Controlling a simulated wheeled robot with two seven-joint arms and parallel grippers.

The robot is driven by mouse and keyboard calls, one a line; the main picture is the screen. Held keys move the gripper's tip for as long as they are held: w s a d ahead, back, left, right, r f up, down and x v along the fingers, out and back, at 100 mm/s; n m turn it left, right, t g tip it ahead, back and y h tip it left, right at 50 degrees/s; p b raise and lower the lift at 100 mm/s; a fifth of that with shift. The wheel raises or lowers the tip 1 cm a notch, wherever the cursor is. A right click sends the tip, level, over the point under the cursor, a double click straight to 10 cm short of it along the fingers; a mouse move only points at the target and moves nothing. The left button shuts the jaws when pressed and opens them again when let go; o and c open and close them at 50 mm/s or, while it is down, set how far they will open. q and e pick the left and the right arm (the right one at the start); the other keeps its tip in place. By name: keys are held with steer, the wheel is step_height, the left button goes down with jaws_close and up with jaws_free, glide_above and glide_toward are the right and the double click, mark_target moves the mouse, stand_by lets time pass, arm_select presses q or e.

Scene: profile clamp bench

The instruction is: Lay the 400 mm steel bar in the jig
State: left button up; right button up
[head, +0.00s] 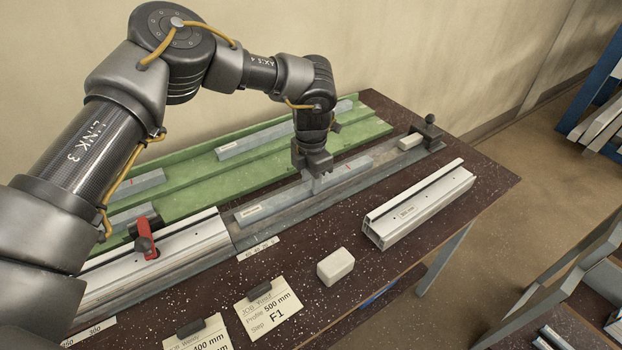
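A long grey steel bar (268,208) with a small white label and a red mark lies along the jig (236,238), right of the aluminium profile. I cannot tell whether it rests fully on the jig floor. My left gripper (313,182) points down at the middle of this bar, its fingertips at the bar. The far finger is hidden, so its grip is unclear. More grey steel bars, one of them (240,146) at the back, lie in the green tray (196,172). My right gripper is out of view.
A profile with a red clamp (146,240) stands at the left. A dark end stop (429,130) and a pale block (409,142) are at the jig's right end. A short profile (418,208), a white block (335,267) and job cards (270,312) lie in front.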

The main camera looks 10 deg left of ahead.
arm_select(q)
steer(key=shift+o, duration=0.6)
step_height(320, 180, up, 10)
steer(key=b, duration=0.1)
steer(key=shift+r, duration=0.4)
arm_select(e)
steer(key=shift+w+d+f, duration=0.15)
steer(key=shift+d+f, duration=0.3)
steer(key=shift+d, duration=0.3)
